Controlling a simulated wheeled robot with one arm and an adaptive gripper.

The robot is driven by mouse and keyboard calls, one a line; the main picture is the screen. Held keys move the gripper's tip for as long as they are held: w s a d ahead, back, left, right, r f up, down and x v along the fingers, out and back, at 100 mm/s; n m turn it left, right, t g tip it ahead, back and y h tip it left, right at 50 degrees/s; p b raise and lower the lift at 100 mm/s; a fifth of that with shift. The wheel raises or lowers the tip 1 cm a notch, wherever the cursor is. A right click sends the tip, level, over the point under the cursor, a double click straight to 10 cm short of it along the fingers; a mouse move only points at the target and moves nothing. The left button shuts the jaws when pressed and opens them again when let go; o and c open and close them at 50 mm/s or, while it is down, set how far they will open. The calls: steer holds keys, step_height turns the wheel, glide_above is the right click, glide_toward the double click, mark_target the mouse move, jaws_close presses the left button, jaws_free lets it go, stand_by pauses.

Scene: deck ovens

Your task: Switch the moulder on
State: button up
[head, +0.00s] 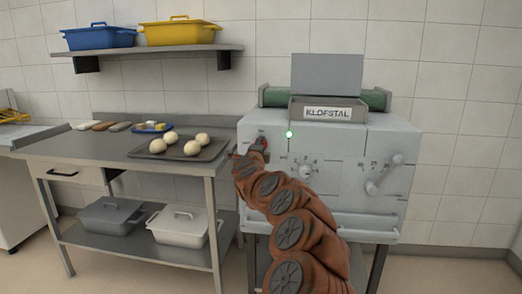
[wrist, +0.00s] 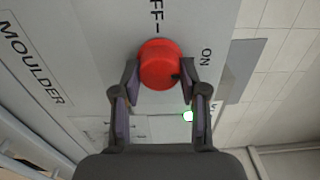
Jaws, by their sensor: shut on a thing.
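The moulder (head: 340,190) is a pale grey machine with a KLOFSTAL plate, right of the steel bench. Its red switch knob (wrist: 160,64) sits by OFF and ON lettering in the wrist view; a small piece of it shows in the head view (head: 264,142). My gripper (wrist: 160,78) has one finger on each side of the knob and is shut on it. A small dark mark shows at the knob's lower right; I cannot tell which label it points to. A lamp beside the switch (head: 289,134) glows green; it also shows bright in the wrist view (wrist: 189,116).
A dark tray (head: 180,159) with several dough balls lies on the bench (head: 85,148) at left. Blue (head: 99,38) and yellow (head: 179,32) bins stand on the shelf above.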

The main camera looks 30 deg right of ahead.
steer(key=shift+d, duration=0.1)
steer(key=o, duration=1.1)
steer(key=shift+v, duration=6.1)
